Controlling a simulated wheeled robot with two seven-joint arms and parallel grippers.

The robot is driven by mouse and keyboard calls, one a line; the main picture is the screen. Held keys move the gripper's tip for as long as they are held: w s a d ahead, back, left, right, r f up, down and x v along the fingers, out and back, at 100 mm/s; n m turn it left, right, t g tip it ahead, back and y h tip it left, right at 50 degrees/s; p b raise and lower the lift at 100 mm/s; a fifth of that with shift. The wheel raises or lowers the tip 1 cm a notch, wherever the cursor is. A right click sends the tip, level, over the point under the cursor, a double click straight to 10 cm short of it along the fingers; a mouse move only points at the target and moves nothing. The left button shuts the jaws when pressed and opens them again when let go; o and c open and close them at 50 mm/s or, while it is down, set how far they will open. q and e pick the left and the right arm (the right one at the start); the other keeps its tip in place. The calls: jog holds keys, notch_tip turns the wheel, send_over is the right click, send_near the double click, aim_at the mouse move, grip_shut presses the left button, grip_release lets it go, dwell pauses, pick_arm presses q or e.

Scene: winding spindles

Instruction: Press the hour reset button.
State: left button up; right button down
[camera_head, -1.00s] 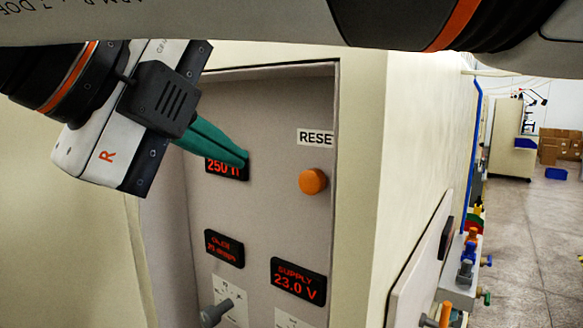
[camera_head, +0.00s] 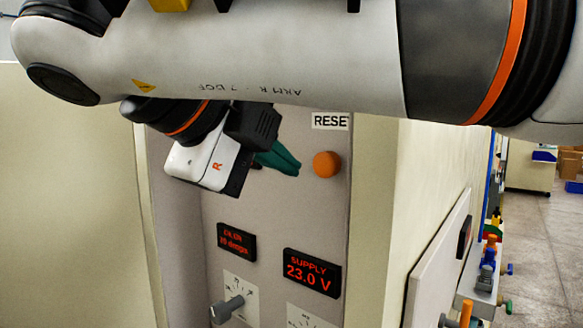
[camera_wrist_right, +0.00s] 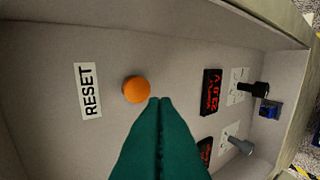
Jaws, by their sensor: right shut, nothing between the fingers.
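The orange round button (camera_head: 327,164) is on the grey panel, under a white label (camera_head: 331,121) of which "RESE" shows. In the right wrist view the button (camera_wrist_right: 136,89) is beside the full "RESET" label (camera_wrist_right: 88,90). My right gripper (camera_head: 298,169) has its green fingers shut and empty, with the tips just left of the button in the head view. In the right wrist view the shut fingertips (camera_wrist_right: 160,100) are close beside the button's edge. I cannot tell whether they touch the panel. My left gripper is not in view.
A "SUPPLY 23.0 V" display (camera_head: 312,273) and a smaller red-lit display (camera_head: 237,242) are below the button. A grey knob (camera_head: 228,309) is lower down. The panel is recessed between cream cabinet walls. My right arm crosses the top of the head view.

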aim_at(322, 171)
jog(key=w+d, duration=0.1)
jog(key=w, duration=0.1)
jog(key=w+d, duration=0.1)
jog(key=shift+w+d+f, duration=0.35)
jog(key=shift+w, duration=0.05)
jog(key=shift+w+d, duration=0.2)
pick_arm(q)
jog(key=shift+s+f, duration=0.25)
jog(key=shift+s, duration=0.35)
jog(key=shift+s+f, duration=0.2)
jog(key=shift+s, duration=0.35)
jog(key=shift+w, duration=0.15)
pick_arm(e)
jog(key=shift+s, duration=0.1)
